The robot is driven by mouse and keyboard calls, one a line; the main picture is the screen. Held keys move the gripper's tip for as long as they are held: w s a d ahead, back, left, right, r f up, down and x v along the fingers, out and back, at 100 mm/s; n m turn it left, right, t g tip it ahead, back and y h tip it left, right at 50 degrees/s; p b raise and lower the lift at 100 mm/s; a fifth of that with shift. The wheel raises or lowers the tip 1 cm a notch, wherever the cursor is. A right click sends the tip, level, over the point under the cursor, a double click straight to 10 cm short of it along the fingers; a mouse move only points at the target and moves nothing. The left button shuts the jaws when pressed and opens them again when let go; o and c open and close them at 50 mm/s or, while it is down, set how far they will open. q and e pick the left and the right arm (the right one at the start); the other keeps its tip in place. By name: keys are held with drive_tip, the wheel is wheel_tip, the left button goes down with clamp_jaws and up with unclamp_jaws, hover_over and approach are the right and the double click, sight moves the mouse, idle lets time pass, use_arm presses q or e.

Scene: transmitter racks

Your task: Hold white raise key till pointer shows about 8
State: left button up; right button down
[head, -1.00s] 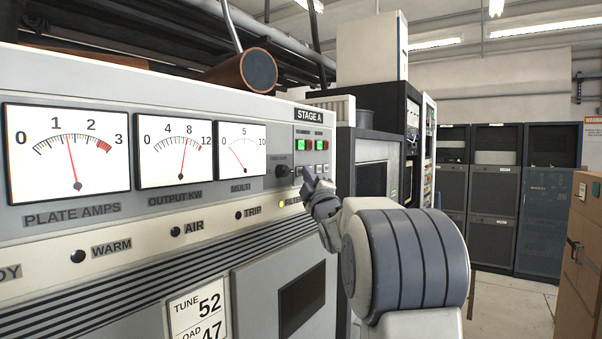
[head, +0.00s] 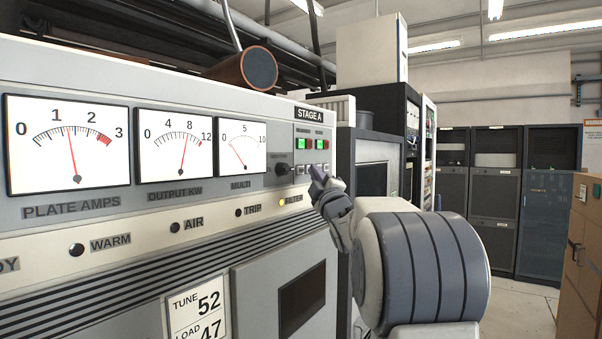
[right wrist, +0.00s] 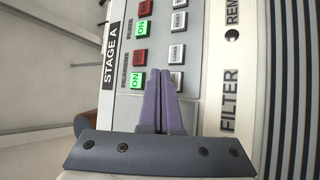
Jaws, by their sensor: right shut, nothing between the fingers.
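The OUTPUT KW meter (head: 175,155) has a red pointer leaning right, close to the 8 mark. A row of small white keys (head: 308,170) sits below the lit green and red buttons under the STAGE A label. In the right wrist view several white keys (right wrist: 177,53) show, but their lettering is too small to tell which is raise. My right gripper (head: 316,172) is shut and empty, its purple fingertips just in front of the key row. It appears apart from the keys. The fingers also show in the right wrist view (right wrist: 160,75). My left gripper is not in view.
The PLATE AMPS meter (head: 68,145) and MULTI meter (head: 240,147) flank the OUTPUT KW meter. The FILTER lamp (head: 281,202) glows yellow below. Dark racks (head: 495,190) and brown boxes (head: 585,240) stand to the right.

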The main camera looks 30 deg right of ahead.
drive_tip(key=shift+s+d+b, duration=0.2)
drive_tip(key=shift+s+d, duration=0.1)
drive_tip(key=shift+s, duration=0.35)
drive_tip(key=shift+s+d+b, duration=0.25)
drive_tip(key=shift+s, duration=0.45)
drive_tip(key=shift+s+d+b, duration=0.2)
drive_tip(key=shift+s+d, duration=0.1)
drive_tip(key=shift+s, duration=0.35)
drive_tip(key=shift+a, duration=0.1)
